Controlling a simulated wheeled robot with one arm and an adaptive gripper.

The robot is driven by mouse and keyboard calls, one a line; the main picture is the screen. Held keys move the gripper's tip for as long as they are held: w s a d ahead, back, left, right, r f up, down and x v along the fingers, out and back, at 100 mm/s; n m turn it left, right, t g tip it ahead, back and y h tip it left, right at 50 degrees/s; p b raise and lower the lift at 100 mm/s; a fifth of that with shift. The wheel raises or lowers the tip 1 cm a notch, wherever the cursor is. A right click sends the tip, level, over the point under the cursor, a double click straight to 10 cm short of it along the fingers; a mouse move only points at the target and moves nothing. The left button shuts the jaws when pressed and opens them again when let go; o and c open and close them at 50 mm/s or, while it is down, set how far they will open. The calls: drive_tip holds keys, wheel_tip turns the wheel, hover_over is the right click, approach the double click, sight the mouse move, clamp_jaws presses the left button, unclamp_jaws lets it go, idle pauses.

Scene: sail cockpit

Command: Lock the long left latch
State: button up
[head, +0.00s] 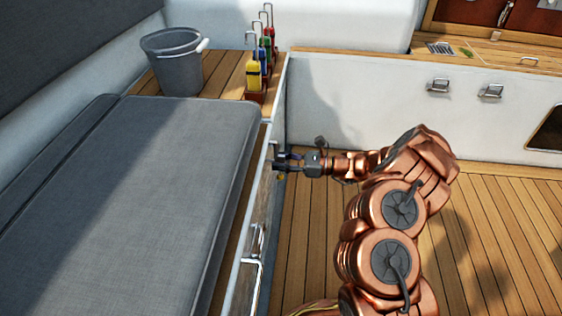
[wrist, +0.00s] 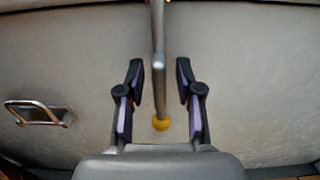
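A long metal latch bar (wrist: 158,80) runs upright down the pale locker front in the wrist view. A yellow knob (wrist: 160,124) shows at its lower end. My gripper (wrist: 160,75) is open, with one dark finger on each side of the bar and a gap to both. In the head view my gripper (head: 276,164) is at the bench's front face, near its far end. It hides most of the latch there.
A shorter metal latch (wrist: 38,113) is at the left in the wrist view. The grey bench cushion (head: 130,210) lies left of my gripper. The wooden floor (head: 500,230) is clear at right.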

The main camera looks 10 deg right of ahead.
drive_tip(key=v, duration=1.2)
idle(0.6)
